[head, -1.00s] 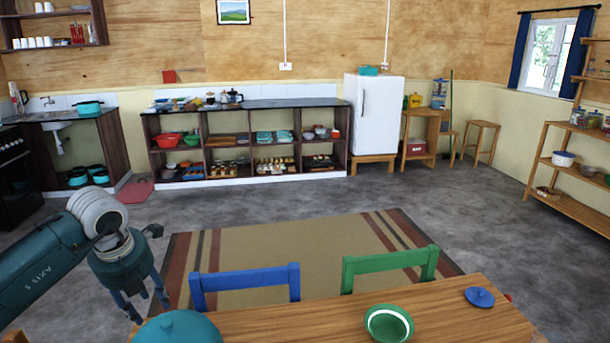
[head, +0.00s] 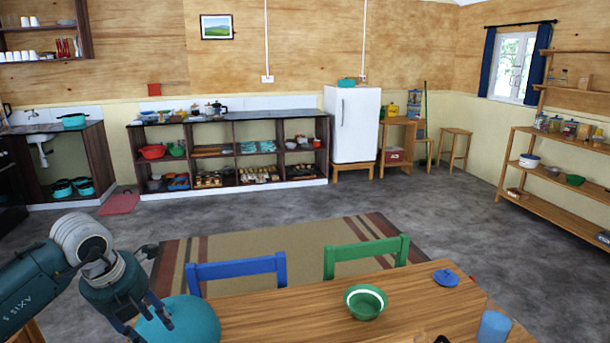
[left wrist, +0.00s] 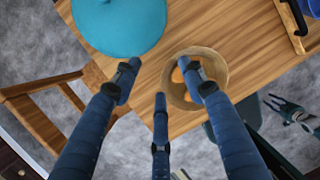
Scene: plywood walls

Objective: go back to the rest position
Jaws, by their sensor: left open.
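My left gripper (head: 150,318) hangs from my left arm at the lower left of the head view, in front of a teal round-topped object (head: 188,322) near the table's left end. In the left wrist view my left gripper (left wrist: 155,92) has its fingers spread and empty. The teal object (left wrist: 120,22) is beyond them at the top, and a wooden bowl (left wrist: 212,65) with orange pieces is partly behind the right finger. In the left wrist view a dark gripper (left wrist: 292,112) shows at the right edge, over the floor; its jaw state is unclear.
The wooden table (head: 300,308) holds a green bowl (head: 365,302), a blue lid (head: 446,278) and a blue cylinder (head: 494,327). A blue chair (head: 236,268) and a green chair (head: 366,251) stand at its far side.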

